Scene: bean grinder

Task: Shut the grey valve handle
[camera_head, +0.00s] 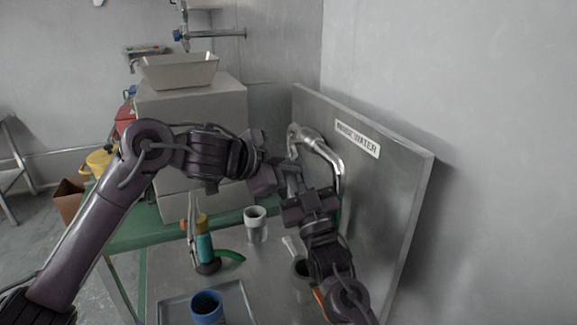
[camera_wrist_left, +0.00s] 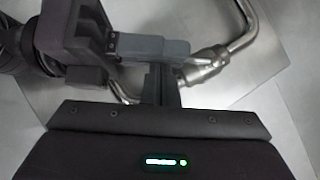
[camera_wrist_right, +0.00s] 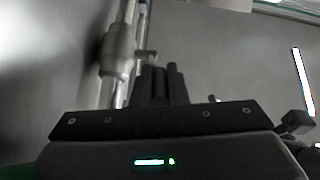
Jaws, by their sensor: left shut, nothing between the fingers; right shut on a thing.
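The grey valve handle (camera_wrist_left: 152,48) shows in the left wrist view as a short grey-blue bar beside the metal pipe (camera_wrist_left: 240,45). In the head view the handle (camera_head: 293,178) is partly hidden between my two grippers, in front of the steel panel. My right gripper (camera_head: 303,196) is shut on the handle; its dark body fills the upper left of the left wrist view. My left gripper (camera_wrist_left: 165,75) is shut and empty, its fingertips close to the handle; I cannot tell whether they touch. In the right wrist view my right fingers (camera_wrist_right: 160,75) are close to the pipe (camera_wrist_right: 118,50).
The steel panel (camera_head: 400,190) has a label (camera_head: 357,138). On the metal table stand a white cup (camera_head: 255,222), a blue cup (camera_head: 207,306) on a tray (camera_head: 172,310), and a teal-handled tool (camera_head: 204,242). A basin (camera_head: 180,70) stands on boxes behind.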

